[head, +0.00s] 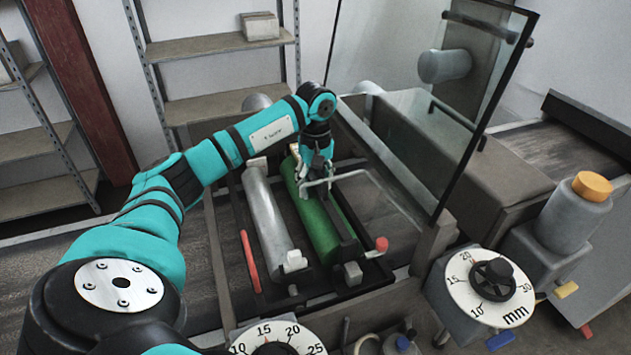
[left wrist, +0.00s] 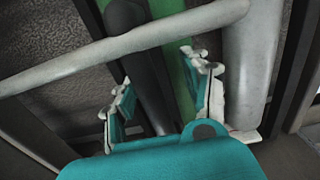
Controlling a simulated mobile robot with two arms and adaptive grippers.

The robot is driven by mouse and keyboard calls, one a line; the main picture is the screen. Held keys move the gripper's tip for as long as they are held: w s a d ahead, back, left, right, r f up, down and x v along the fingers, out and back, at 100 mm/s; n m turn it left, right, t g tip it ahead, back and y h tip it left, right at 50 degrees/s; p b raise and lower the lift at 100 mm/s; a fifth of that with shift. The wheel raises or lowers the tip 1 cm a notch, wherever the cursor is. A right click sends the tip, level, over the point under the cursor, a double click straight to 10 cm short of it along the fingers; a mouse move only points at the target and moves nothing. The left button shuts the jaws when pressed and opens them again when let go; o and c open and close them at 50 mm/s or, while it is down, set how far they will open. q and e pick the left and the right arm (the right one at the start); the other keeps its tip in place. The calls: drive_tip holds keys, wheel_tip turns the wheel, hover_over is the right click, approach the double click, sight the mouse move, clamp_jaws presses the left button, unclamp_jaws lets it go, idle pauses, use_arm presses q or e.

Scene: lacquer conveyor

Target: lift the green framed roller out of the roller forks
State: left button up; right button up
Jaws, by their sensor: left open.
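The green roller (head: 318,228) lies lengthwise in the machine's bed, with a dark frame bar (head: 340,222) along its right side. A light grey bar (head: 348,177) crosses above it. My left gripper (head: 318,184) is open over the far half of the green roller, close to the grey bar. In the left wrist view my open fingers (left wrist: 162,92) point toward the grey bar (left wrist: 130,43), which passes just past their tips. Contact cannot be told. A strip of green roller (left wrist: 189,75) and the dark bar (left wrist: 150,85) show between the fingers. My right gripper is not in view.
A pale roller (head: 266,215) lies close to the left of the green one. A red handle (head: 250,262) and a red knob (head: 381,244) flank the bed. A glass panel (head: 430,120) stands to the right. A dial (head: 490,287) is at front right.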

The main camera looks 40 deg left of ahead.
use_arm(q)
clamp_jaws()
idle(0.4)
